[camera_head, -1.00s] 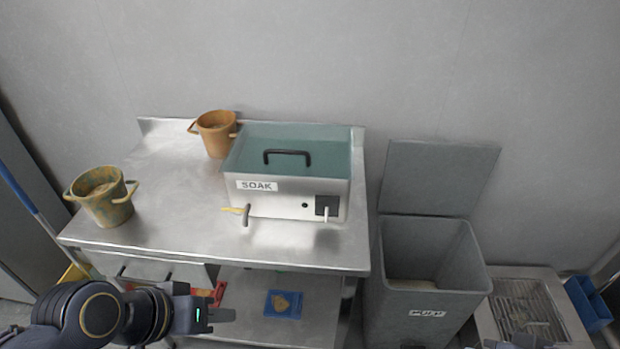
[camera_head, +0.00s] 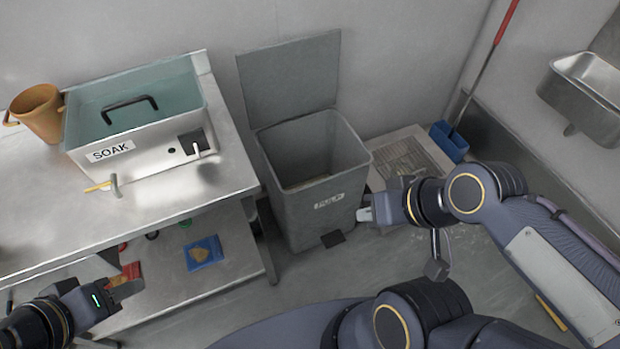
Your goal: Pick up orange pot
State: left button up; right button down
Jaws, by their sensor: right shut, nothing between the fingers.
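The orange pot (camera_head: 42,112) stands upright on the steel table at the far left, beside the soak tank. It has side handles, and its right side is close to the tank. My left gripper (camera_head: 121,273) is at the lower left, in front of the table and well below and right of the pot. Its two fingers look apart, with nothing seen between them. My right gripper (camera_head: 366,214) is shut and empty in front of the grey bin, far right of the pot.
The soak tank (camera_head: 135,115) with a black lid handle fills the table's right part. The steel table (camera_head: 215,175) has a lower shelf with a blue packet (camera_head: 204,253). An open grey bin (camera_head: 318,195) stands right of the table. A floor drain (camera_head: 410,155) and sink (camera_head: 590,90) are further right.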

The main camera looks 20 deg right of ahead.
aim_at(41, 107)
jog(key=u, duration=0.4)
jog(key=i+j+u, duration=0.1)
jog(key=j+u, duration=0.25)
jog(key=i+j+u, duration=0.2)
jog(key=j+u, duration=0.2)
jog(key=i+j+u, duration=0.2)
jog(key=u, duration=0.15)
